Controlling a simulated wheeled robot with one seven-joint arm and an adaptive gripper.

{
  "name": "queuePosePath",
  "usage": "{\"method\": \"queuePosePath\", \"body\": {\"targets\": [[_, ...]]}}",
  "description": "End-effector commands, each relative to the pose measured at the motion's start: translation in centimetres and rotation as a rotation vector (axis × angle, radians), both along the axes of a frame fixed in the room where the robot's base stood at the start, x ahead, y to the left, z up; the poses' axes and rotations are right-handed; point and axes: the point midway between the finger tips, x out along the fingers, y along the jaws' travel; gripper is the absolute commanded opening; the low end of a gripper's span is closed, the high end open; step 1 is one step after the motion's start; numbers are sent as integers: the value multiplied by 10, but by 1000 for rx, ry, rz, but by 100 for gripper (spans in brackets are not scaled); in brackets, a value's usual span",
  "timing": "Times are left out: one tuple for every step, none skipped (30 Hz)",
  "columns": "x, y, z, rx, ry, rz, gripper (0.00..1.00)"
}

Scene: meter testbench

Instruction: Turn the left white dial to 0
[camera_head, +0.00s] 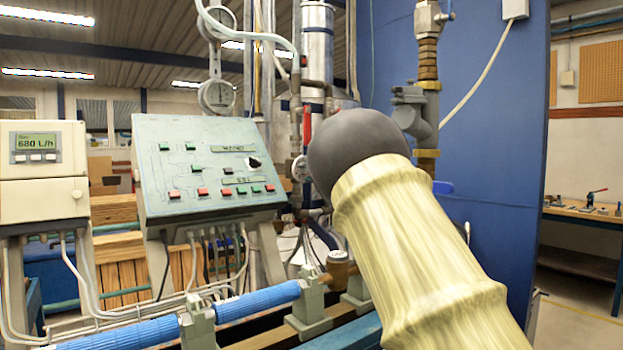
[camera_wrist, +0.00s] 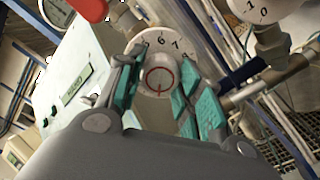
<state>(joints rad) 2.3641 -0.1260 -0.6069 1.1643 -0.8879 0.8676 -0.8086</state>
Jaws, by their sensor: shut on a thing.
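The left white dial (camera_wrist: 175,28) is in the upper middle of the wrist view. Its pale face shows the digits 6 and 7, and its central knob carries a red ring with a red line across it. My gripper (camera_wrist: 161,66) has its teal-padded fingers on both sides of this knob, shut on it. A second white dial (camera_wrist: 262,10), with 1 and 0 visible, is at the upper right, apart from my fingers. In the head view my arm covers the gripper, and I cannot tell the held dial there.
A sloped control panel (camera_head: 200,165) with red and green buttons stands left in the head view. A meter box (camera_head: 42,170) reads 680 L/h. Blue pipes (camera_head: 257,301) run along the front. A red handle (camera_wrist: 90,8) and metal pipes crowd the dials.

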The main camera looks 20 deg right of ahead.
Motion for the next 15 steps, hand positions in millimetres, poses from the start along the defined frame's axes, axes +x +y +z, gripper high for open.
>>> {"method": "queuePosePath", "body": {"targets": [[0, 0, -7, -16, 0, -1, 12], [0, 0, -6, -24, -3, -1, 12], [0, -1, -6, -35, -7, -1, 12], [0, -1, -6, -40, -9, -1, 12], [0, -1, -6, -46, -11, -1, 12], [0, -1, -6, -51, -13, -1, 12], [0, -1, -5, -54, -14, -1, 12], [0, -1, -5, -57, -15, -1, 12], [0, -1, -5, -60, -16, -1, 12], [0, -1, -5, -62, -17, -1, 12], [0, -1, -5, -63, -17, -1, 12], [0, -1, -5, -64, -18, -1, 12], [0, -1, -5, -64, -18, -1, 12], [0, -1, -5, -64, -18, -1, 12], [0, -1, -5, -64, -18, -1, 12]]}}
